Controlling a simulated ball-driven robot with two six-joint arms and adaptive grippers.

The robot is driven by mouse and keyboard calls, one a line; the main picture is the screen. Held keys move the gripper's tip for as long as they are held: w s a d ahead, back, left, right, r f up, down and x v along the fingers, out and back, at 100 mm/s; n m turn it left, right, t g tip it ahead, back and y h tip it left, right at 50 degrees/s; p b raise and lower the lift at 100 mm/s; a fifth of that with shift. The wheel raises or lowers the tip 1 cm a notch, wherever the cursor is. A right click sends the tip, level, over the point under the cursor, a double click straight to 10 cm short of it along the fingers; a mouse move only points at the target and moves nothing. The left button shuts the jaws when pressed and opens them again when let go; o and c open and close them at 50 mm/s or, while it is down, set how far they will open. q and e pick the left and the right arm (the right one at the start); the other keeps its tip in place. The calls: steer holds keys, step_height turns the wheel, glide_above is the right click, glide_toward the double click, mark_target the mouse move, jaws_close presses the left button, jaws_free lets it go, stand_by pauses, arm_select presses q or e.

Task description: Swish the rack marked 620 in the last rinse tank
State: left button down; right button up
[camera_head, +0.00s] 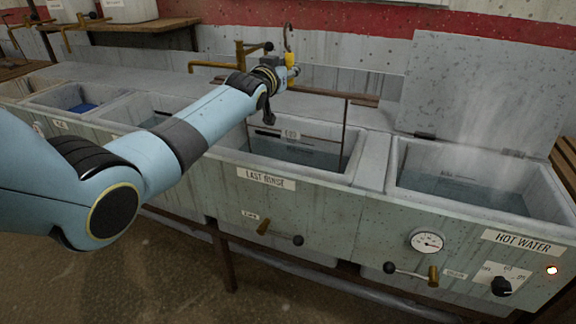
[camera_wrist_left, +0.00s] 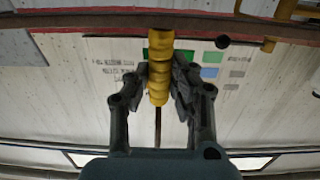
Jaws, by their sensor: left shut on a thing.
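My left gripper (camera_head: 286,74) is shut on the yellow grip (camera_head: 291,60) of a hanging rack, above the back of the last rinse tank (camera_head: 330,174). The yellow grip (camera_wrist_left: 158,84) is between both fingers in the left wrist view. The rack has a dark hook above the grip and a thin dark rod (camera_head: 345,138) reaching down into the tank. The rack's lower part is in or close to the water and hard to make out. My right gripper is out of view.
The hot water tank (camera_head: 470,178) steams at the right, its lid (camera_head: 480,85) raised behind it. Other tanks (camera_head: 80,97) lie to the left, partly behind my arm. A brass tap (camera_head: 240,55) stands at the back, near my gripper. Valve levers line the front.

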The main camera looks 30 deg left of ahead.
arm_select(q)
steer(key=shift+s+r, duration=0.2)
steer(key=shift+r, duration=0.05)
steer(key=shift+s+d, duration=0.1)
steer(key=shift+s, duration=0.45)
steer(key=shift+w+a, duration=0.2)
steer(key=shift+w, duration=1.4)
stand_by(1.7)
